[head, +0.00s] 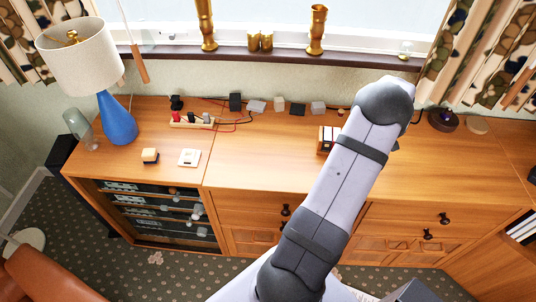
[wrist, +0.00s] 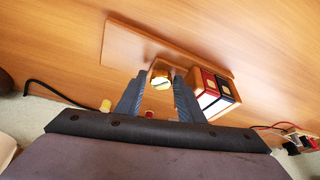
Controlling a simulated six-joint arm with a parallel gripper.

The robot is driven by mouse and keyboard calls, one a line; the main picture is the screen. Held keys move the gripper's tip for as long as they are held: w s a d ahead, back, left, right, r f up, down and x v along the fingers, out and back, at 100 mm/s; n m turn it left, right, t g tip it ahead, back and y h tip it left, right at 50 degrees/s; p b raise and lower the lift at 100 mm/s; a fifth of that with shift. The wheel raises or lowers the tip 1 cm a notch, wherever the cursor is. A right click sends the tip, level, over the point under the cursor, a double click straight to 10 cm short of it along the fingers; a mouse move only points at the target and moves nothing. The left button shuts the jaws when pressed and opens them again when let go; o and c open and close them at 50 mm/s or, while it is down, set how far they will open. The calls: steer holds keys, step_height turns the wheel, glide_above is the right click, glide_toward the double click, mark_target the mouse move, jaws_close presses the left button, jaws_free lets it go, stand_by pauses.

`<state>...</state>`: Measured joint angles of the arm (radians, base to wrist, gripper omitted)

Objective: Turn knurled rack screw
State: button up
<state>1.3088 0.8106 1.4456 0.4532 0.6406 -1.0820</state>
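My gripper (wrist: 160,78) is open in the wrist view, its two blue-grey fingers apart. A small wooden holder with a round yellowish piece (wrist: 160,83) shows between the fingertips; I cannot tell whether they touch it. In the head view my arm hides the gripper, which is over the right part of the wooden cabinet. The equipment rack (head: 150,212) is in the cabinet's open left bay, well away from my arm. Small round knobs show along its right side, too small to tell which is the knurled screw.
Red and black books (wrist: 213,92) stand just right of the fingers, by a raised wooden board (wrist: 125,45). On the cabinet top are a blue lamp (head: 118,120), a glass vase (head: 82,130), a power strip (head: 192,122) with cables, and several small blocks. The cabinet's front middle is clear.

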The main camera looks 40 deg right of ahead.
steer(key=shift+s+d+n+y, duration=0.1)
steer(key=shift+n+y, duration=0.2)
steer(key=shift+n, duration=0.5)
steer(key=b+v, duration=0.1)
steer(key=v, duration=0.6)
steer(key=shift+n+y, duration=0.4)
steer(key=shift+n, duration=0.5)
steer(key=w+a, duration=0.1)
steer(key=w, duration=0.1)
steer(key=w+a+r, duration=0.1)
steer(key=w+a, duration=0.2)
steer(key=w, duration=0.2)
steer(key=shift+a+r, duration=0.3)
steer(key=shift+a, duration=0.1)
steer(key=w+a+f+b, duration=0.2)
steer(key=w+a, duration=0.2)
steer(key=a, duration=0.7)
steer(key=w+a+f+n+g+y+b, duration=0.1)
steer(key=w+a, duration=0.3)
steer(key=a, duration=0.8)
steer(key=shift+w+a+f+g+y+b, duration=0.2)
steer(key=shift+w+f+g+y+b, duration=0.1)
steer(key=shift+f+b, duration=0.35)
steer(key=shift+s, duration=0.1)
